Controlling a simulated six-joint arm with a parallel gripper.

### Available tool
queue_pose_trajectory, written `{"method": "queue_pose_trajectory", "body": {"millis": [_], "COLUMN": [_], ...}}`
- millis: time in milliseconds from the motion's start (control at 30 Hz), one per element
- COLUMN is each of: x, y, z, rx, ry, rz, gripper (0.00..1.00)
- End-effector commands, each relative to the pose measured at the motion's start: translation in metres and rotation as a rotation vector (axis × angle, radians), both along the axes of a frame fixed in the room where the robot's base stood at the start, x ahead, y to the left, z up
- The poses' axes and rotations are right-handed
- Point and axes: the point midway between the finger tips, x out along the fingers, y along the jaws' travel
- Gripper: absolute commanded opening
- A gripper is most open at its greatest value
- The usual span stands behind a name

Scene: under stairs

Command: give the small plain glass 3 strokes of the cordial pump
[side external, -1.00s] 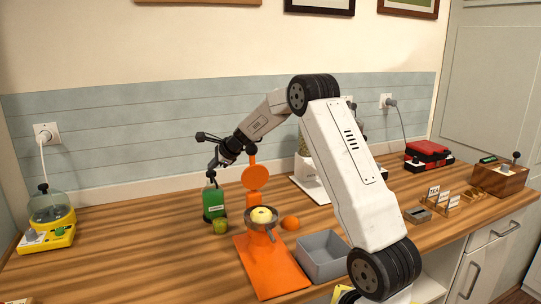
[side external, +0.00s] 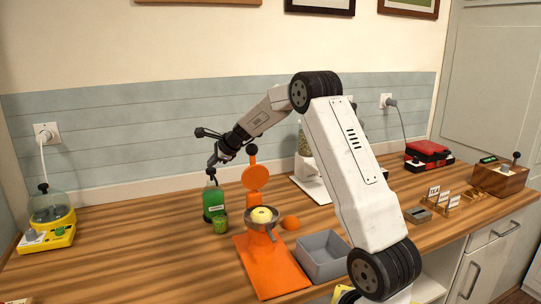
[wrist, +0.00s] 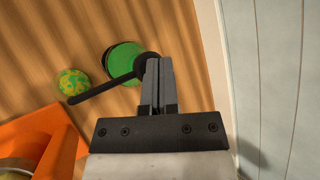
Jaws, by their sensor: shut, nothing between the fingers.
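The cordial pump bottle (side external: 214,206) is green with a pale label and a black pump head (side external: 211,174). It stands on the wooden counter. The small glass (side external: 221,225) stands just in front of it and looks green inside. In the wrist view the green bottle (wrist: 124,56) is seen from above, its dark spout (wrist: 98,90) reaching left towards the mottled green glass (wrist: 73,82). My gripper (side external: 213,162) is shut and empty, directly above the pump head. In the wrist view its fingertips (wrist: 158,62) overlap the pump top; I cannot tell whether they touch.
An orange press (side external: 262,250) with a yellow fruit stands right of the glass. A yellow appliance (side external: 50,220) sits far left. The counter between it and the bottle is clear.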

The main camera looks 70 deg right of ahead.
Motion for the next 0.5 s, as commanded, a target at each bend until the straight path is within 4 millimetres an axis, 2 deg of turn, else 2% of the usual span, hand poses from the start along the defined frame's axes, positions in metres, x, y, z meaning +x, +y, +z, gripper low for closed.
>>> {"method": "queue_pose_trajectory", "body": {"millis": [233,500], "x": [0.000,0.000], "y": [-0.001,-0.001], "z": [0.006,0.024], "rx": [-0.002,-0.002], "ry": [-0.003,-0.003], "rz": [0.000,-0.001], "gripper": [0.00,0.00]}}
